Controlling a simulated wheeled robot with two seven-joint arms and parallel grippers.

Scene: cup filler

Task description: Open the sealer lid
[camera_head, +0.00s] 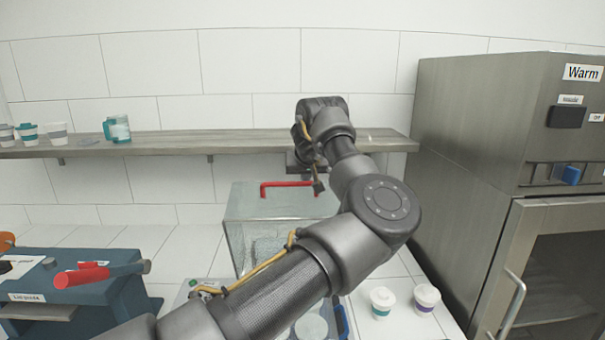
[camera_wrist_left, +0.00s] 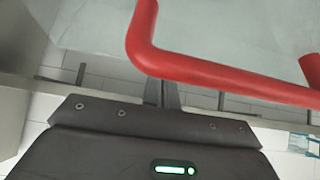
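A clear box (camera_head: 275,225) with a red bar handle (camera_head: 287,184) on its top stands at the middle, below the shelf. My left gripper (camera_head: 319,186) is at the right end of that handle. In the left wrist view the red handle (camera_wrist_left: 215,72) crosses just past my fingers and hides their tips. The two fingers lie close together, with nothing seen between them; whether they touch the handle I cannot tell. A blue-grey machine (camera_head: 75,295) with a red-gripped lever (camera_head: 85,275) stands at the left. Which thing is the sealer I cannot read from the labels. My right gripper is not in view.
A wooden shelf (camera_head: 200,143) runs along the tiled wall behind, with cups and a teal pitcher (camera_head: 118,129). A steel warming cabinet (camera_head: 480,130) stands at the right. Two lidded cups (camera_head: 382,302) (camera_head: 426,298) stand on the counter. My left arm covers much of the middle.

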